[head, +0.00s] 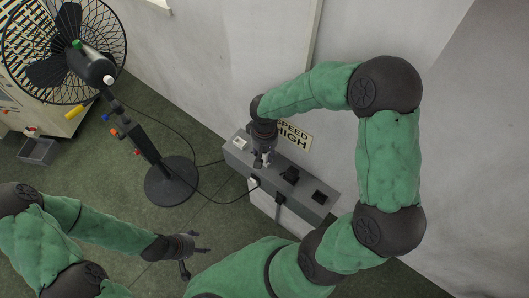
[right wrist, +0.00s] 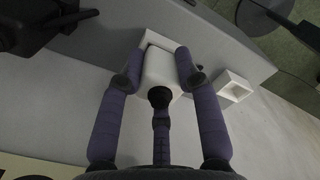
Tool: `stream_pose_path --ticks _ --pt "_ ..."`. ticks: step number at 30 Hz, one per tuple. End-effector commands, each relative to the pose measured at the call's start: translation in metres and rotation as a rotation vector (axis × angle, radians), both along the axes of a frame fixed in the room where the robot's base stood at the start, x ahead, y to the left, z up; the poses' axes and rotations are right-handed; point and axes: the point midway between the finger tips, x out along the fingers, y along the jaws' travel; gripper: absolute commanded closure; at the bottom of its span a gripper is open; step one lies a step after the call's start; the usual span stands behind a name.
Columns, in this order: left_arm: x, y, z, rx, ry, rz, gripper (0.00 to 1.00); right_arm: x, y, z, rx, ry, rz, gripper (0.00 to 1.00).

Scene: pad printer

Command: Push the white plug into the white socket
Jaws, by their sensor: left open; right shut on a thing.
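My right gripper (head: 263,161) points down at the grey box (head: 232,157) by the wall. In the right wrist view its fingers (right wrist: 157,75) are shut on the white plug (right wrist: 159,68). A white rim, apparently the white socket (right wrist: 147,38), shows right behind the plug. The plug hides most of it, and I cannot tell how deep the plug sits. A second white square with a hollow centre (right wrist: 234,86) is beside it; in the head view it shows near the box's left end (head: 240,143). My left gripper (head: 196,262) is open and empty, low over the floor.
Black fittings (head: 289,175) (head: 319,197) sit further right on the box. A black cable runs from the box's front to the fan's round base (head: 172,181). The wall with a "SPEED HIGH" sign (head: 295,134) is close behind. The fan (head: 75,48) stands at the left.

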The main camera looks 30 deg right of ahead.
Motion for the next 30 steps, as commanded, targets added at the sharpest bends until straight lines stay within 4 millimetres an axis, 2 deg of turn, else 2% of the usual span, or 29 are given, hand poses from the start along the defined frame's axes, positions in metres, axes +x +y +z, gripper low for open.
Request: stream_pose_path --ticks 4,5,7,20,23,30 --pt "0.000 0.000 -0.003 0.000 0.000 0.000 0.32 0.000 0.000 -0.004 0.000 0.000 0.000 1.00" --pt "0.000 0.000 -0.002 0.000 0.000 0.000 0.32 0.000 0.000 -0.003 0.000 0.000 0.000 0.58" --pt "0.000 0.000 -0.002 0.000 0.000 0.000 0.32 0.000 0.000 -0.003 0.000 0.000 0.000 0.39" --pt "0.000 0.000 -0.002 0.000 0.000 0.000 0.32 0.001 0.000 0.004 -0.001 -0.002 -0.001 0.39" --pt "0.000 0.000 -0.002 0.000 0.000 0.000 0.32 0.001 0.000 0.015 0.000 -0.003 0.000 0.39" --pt "0.000 0.000 -0.002 0.000 0.000 0.000 0.32 0.001 0.000 0.062 0.000 -0.004 0.000 0.39"
